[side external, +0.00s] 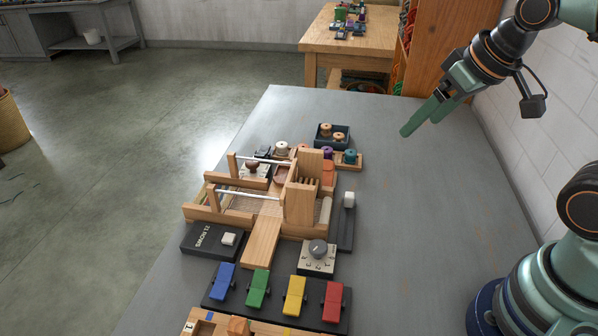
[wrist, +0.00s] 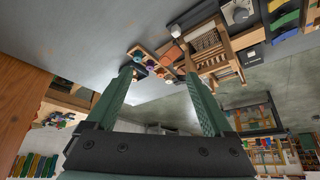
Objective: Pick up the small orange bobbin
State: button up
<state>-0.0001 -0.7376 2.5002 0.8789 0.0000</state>
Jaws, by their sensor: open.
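Which is the orange bobbin I cannot tell for certain. My gripper (side external: 420,126) is open and empty, in the air to the right of the tray and well apart from it.
The wooden loom (side external: 300,203) is nearer the camera, with coloured pedals (side external: 295,295) in front. The grey table (side external: 430,210) is clear on the right.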

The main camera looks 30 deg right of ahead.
jog(key=shift+s, duration=0.2)
jog(key=shift+w, duration=0.1)
jog(key=w+f+t, duration=0.1)
jog(key=w+f, duration=0.3)
jog(key=w, duration=0.4)
jog(key=w+a+f+m+t, duration=0.1)
jog(key=w+f, duration=0.4)
jog(key=w, duration=0.2)
jog(key=w+a+f+m, duration=0.1)
jog(key=w+f, duration=0.4)
jog(key=w, duration=0.3)
jog(key=shift+w+t, duration=0.35)
jog(key=shift+t, duration=0.05)
send_near(306, 145)
jog(key=w+f, duration=0.1)
jog(key=w+a+f, duration=0.1)
jog(key=shift+a+f, duration=0.15)
jog(key=shift+f, duration=0.1)
jog(key=shift+d+x, duration=0.2)
jog(key=shift+x, duration=2.5)
